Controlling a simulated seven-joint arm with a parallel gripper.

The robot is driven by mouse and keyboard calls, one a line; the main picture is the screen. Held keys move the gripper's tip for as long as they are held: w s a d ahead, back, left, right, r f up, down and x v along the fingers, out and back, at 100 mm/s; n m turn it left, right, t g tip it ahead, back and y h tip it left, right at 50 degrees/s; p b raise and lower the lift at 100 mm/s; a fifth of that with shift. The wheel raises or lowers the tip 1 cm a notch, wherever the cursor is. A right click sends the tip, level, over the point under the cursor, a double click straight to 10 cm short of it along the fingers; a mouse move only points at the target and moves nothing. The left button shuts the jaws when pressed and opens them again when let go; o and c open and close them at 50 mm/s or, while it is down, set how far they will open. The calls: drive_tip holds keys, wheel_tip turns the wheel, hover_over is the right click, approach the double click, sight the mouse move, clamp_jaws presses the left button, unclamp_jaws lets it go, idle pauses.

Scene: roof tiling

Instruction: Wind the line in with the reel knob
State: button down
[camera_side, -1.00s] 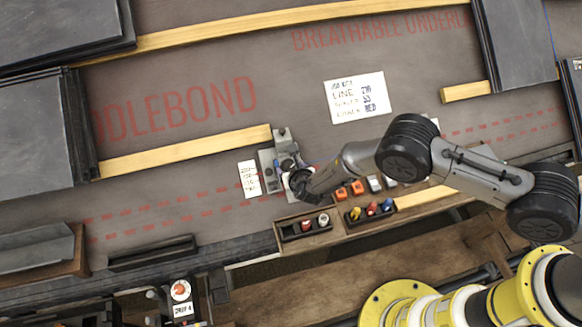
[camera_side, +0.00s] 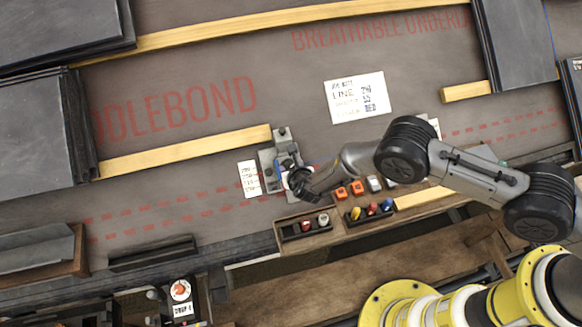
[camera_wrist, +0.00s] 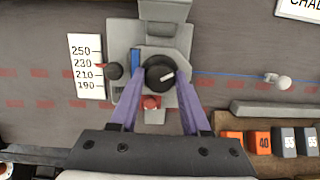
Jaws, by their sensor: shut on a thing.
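The reel knob (camera_wrist: 159,74) is round and black with a white mark, on top of a grey reel unit (camera_wrist: 122,38). My gripper (camera_wrist: 160,78) points down over it, and its two purple fingers close on the knob from both sides. A thin blue line (camera_wrist: 232,76) runs right from the unit to a small pale ball-like piece (camera_wrist: 284,82).
A number scale card (camera_wrist: 87,67) reading 250 to 190 lies left of the unit, beside a dark side knob (camera_wrist: 113,71). A wooden tray (camera_side: 290,238) and orange and grey blocks (camera_side: 357,187) lie close to the right and front.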

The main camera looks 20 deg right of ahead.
drive_tip(key=shift+m, duration=0.3)
drive_tip(key=m, duration=0.4)
drive_tip(key=shift+m+h, duration=0.4)
drive_tip(key=m, duration=0.4)
drive_tip(key=shift+a+m+g+h, duration=0.1)
drive_tip(key=shift+m+g+h, duration=0.2)
drive_tip(key=shift+g+h, duration=0.1)
drive_tip(key=m, duration=0.4)
drive_tip(key=shift+w+r+m+g, duration=0.1)
drive_tip(key=shift+m+g, duration=0.3)
drive_tip(key=m, duration=0.4)
drive_tip(key=shift+m+g, duration=0.3)
drive_tip(key=shift+g, duration=0.1)
drive_tip(key=m+g, duration=0.1)
drive_tip(key=m, duration=0.6)
drive_tip(key=shift+w, duration=0.1)
drive_tip(key=m+y, duration=0.1)
drive_tip(key=m, duration=0.3)
drive_tip(key=shift+r, duration=0.1)
drive_tip(key=shift+m+g+y, duration=0.3)
drive_tip(key=shift+m, duration=1.4)
